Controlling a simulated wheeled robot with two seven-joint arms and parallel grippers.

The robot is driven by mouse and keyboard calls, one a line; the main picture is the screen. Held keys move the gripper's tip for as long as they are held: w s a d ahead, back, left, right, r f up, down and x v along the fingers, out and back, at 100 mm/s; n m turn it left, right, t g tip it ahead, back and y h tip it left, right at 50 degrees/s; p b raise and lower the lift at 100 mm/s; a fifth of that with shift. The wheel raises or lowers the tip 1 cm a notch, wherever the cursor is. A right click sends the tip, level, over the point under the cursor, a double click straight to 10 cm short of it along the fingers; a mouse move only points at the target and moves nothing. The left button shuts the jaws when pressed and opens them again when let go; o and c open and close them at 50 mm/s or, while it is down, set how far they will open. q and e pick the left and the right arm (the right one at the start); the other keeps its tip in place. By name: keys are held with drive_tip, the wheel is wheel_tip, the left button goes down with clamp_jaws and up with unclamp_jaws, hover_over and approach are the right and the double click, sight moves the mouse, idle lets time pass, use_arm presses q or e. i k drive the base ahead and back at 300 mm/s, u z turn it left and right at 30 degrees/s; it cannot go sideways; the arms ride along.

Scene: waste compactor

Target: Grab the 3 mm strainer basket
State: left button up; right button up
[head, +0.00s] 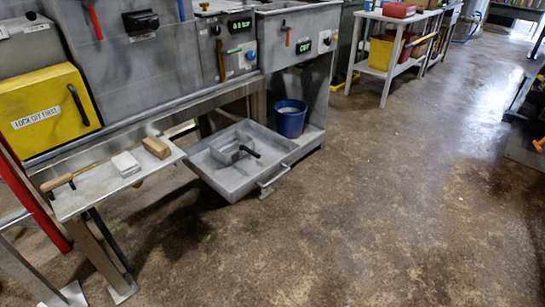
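A small grey metal basket-like piece (228,153) with a black handle (250,152) sits in a wide, shallow grey metal tray (232,186). It may be the strainer basket; its mesh and any 3 mm marking are too small to make out. The tray sits low in front of the machine, with a bar handle (272,181) on its near right side. Neither of my grippers is in view.
A narrow metal shelf (85,197) at the left holds a wooden-handled tool (62,181), a white block (126,163) and a wooden block (157,147). A blue bucket (290,119) stands behind the tray. The concrete floor (390,210) to the right is clear.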

sight(230, 148)
drive_tip(key=z, duration=1.4)
drive_tip(key=i, duration=0.35)
drive_tip(key=u, duration=0.85)
drive_tip(key=i, duration=1.45)
drive_tip(key=u, duration=1.4)
drive_tip(key=i, duration=0.6)
drive_tip(key=u, duration=0.55)
